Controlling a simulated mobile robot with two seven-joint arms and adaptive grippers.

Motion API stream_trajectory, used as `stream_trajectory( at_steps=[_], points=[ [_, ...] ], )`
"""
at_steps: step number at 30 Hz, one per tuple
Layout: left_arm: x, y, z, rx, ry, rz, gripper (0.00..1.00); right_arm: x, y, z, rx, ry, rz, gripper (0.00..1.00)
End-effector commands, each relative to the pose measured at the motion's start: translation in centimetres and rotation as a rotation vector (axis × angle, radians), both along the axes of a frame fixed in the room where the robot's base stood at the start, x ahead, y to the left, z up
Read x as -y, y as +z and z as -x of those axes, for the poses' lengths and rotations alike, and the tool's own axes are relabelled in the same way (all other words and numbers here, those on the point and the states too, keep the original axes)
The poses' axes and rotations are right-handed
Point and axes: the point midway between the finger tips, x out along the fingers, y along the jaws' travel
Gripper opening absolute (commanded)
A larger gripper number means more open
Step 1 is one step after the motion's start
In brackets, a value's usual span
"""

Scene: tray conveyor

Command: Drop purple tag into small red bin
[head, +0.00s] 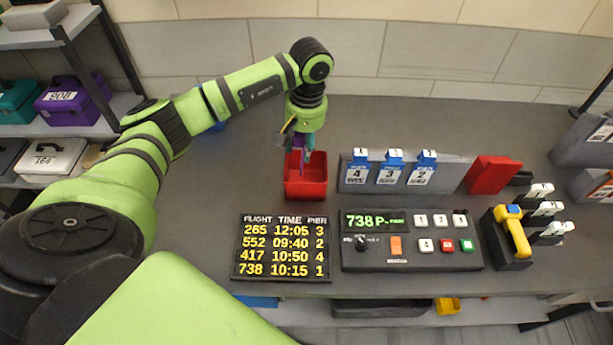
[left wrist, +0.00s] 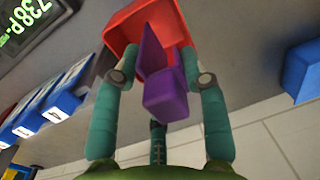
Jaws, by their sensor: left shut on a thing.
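The purple tag (left wrist: 165,102) is held between the fingers of my left gripper (left wrist: 163,78) in the left wrist view. The small red bin (head: 306,188) stands on the grey counter, and it also shows behind the tag in the left wrist view (left wrist: 120,32). In the head view my left gripper (head: 300,150) points down over the bin's back part, with a sliver of purple below the fingers. I cannot tell how far the tag reaches into the bin. My right gripper is not in view.
Right of the bin, a grey rack (head: 452,174) holds blue-and-white tags. A flight board (head: 282,247) and a control panel (head: 412,255) lie in front. A red block (head: 492,175) and a yellow handset (head: 515,232) are at right.

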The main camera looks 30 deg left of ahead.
Motion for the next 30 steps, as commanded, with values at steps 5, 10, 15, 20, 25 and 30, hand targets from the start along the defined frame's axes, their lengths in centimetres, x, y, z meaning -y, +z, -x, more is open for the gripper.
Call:
stream_trajectory(
  at_steps=[5, 10, 15, 20, 25, 30],
  points=[
    [0.1, -1.8, 0.0, -0.001, -0.002, 0.001, 0.1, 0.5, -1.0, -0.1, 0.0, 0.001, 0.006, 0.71],
    [0.1, -3.9, 0.0, -0.001, -0.003, 0.002, 0.1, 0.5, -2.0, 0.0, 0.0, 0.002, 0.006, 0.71],
    [0.1, -5.4, 0.0, 0.0, -0.002, 0.001, 0.1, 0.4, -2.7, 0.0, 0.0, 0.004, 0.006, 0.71],
    [0.1, -5.6, 0.0, 0.002, -0.003, 0.001, 0.1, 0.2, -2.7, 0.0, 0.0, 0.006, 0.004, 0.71],
    [0.1, -5.6, 0.0, 0.001, -0.003, 0.0, 0.47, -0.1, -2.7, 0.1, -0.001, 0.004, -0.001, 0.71],
    [0.1, -5.6, 0.0, 0.001, -0.003, 0.0, 0.71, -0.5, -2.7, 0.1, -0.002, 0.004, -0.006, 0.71]
  ],
)
